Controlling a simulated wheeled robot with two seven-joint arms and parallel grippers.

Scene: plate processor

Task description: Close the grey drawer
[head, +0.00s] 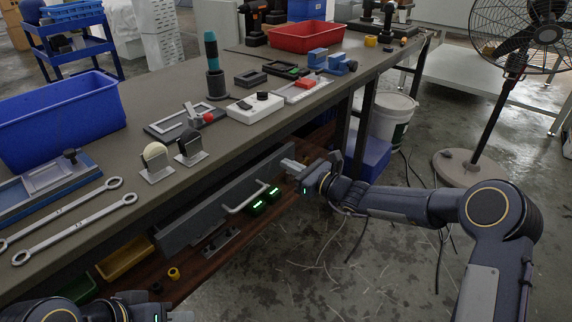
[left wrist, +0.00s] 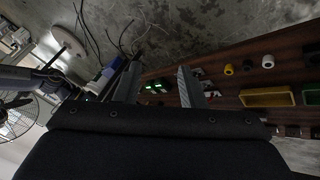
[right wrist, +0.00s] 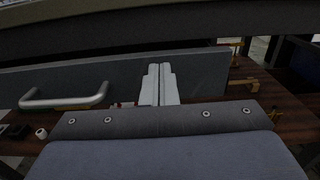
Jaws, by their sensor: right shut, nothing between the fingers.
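The grey drawer (head: 205,203) is under the workbench, and its front panel with a pale bar handle (head: 252,198) faces the aisle. How far it stands out is hard to judge. My right gripper (head: 287,163) is shut and empty at the right end of the drawer front. In the right wrist view its fingers (right wrist: 160,68) lie together before the grey panel (right wrist: 205,75), right of the handle (right wrist: 65,98); contact cannot be told. My left gripper (left wrist: 158,78) has its fingers apart and empty, and is mostly cut off at the bottom left of the head view.
The workbench top (head: 215,130) above carries wrenches, a blue bin (head: 60,122), a red bin (head: 306,37) and several tools. A wooden lower shelf (head: 205,265) holds a yellow bin (head: 125,257) and small parts. A fan (head: 475,165) and loose cables stand right; the floor before the bench is open.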

